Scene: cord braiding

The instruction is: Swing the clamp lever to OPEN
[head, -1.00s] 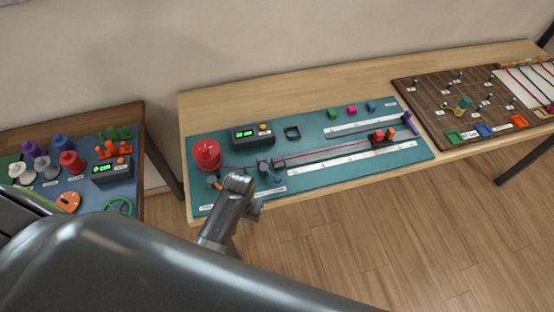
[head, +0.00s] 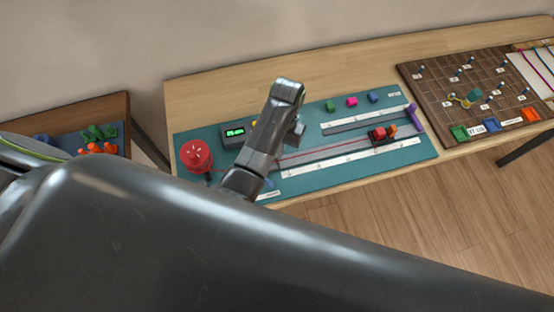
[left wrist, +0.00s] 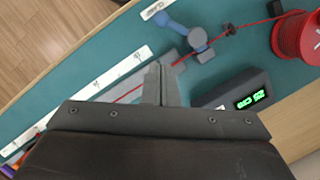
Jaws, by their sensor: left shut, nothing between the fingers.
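The clamp (left wrist: 200,44) is a small grey block on the teal board in the left wrist view, with the red cord running past it. Its blue lever (left wrist: 168,22) sticks out towards a small white label (left wrist: 155,9) that I cannot read. My left gripper (left wrist: 161,70) is shut and empty, its fingertips over the grey rail beside the clamp and apart from the lever. In the head view my left forearm and wrist cover the clamp, and the fingertips are hidden there. My right gripper is not in view.
A red spool (head: 196,156) stands at the board's left end. A black meter box (left wrist: 236,98) with green digits is near the gripper. A brown peg board (head: 440,100) lies to the right.

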